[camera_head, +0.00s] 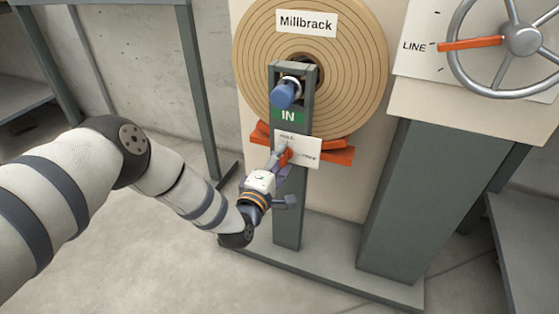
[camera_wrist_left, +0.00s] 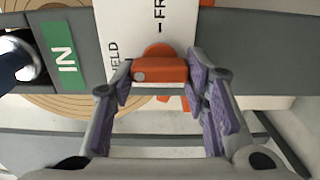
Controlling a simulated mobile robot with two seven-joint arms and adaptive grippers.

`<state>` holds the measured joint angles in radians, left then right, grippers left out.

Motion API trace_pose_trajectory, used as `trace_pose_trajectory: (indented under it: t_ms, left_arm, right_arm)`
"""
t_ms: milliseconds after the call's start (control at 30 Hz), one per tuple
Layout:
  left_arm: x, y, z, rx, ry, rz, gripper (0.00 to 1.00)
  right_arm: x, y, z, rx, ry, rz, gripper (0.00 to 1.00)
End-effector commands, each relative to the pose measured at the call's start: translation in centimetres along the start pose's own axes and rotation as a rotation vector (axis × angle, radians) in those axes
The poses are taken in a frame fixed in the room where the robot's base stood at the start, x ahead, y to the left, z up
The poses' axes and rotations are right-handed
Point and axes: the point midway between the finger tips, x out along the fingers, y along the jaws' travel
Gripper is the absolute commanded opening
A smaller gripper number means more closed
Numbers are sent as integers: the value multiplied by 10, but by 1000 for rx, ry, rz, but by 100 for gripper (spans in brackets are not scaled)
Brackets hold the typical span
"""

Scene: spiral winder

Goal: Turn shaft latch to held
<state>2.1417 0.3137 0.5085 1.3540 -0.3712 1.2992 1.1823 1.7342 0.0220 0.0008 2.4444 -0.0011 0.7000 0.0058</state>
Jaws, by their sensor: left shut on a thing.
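The shaft latch (camera_head: 285,155) is a small orange handle on a white label plate (camera_head: 306,150) on the grey post. The plate reads HELD at the top and FREE at the right. My left gripper (camera_head: 281,166) is shut on the latch from the front and below. In the left wrist view, the purple finger pads of my left gripper (camera_wrist_left: 160,85) stand on both sides of the orange latch (camera_wrist_left: 160,70). I cannot tell exactly which mark the latch points to. My right gripper is not in view.
Above the plate are a green IN sign (camera_head: 288,115), a blue-ended shaft (camera_head: 285,94) and a large tan roll (camera_head: 350,60) labelled Millbrack. Orange blocks (camera_head: 338,157) sit under the roll. A handwheel (camera_head: 522,40) with an orange LINE pointer stands at the right.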

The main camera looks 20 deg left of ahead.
Motion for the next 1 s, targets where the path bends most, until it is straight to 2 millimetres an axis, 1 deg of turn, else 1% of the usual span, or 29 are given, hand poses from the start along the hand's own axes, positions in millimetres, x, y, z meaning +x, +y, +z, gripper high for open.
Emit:
trace_pose_trajectory:
  t_ms: [267, 300, 367, 400, 667, 733, 767, 867, 1000]
  left_arm:
    - [-1, -1, 2, -5, -3, -3, 14]
    - [-1, -1, 2, -5, -3, -3, 46]
    - [-1, -1, 2, -4, -3, -3, 60]
    - [0, -1, 2, -4, -3, -2, 62]
    - [-1, 0, 1, -2, -1, -1, 62]
    - [-5, -1, 0, -3, -1, -3, 62]
    - [-9, -1, 0, -3, -2, -4, 62]
    - [-33, -2, 0, -4, 0, -7, 62]
    - [-72, -1, 0, -5, -1, -7, 62]
  right_arm:
    - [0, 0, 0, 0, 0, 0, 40]
    - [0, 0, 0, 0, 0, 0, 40]
    - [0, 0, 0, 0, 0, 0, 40]
    - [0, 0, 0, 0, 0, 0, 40]
    - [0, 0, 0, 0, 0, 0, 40]
    - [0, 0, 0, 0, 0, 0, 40]
    - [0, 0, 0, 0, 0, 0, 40]
    - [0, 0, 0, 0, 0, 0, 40]
    - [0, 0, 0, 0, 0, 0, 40]
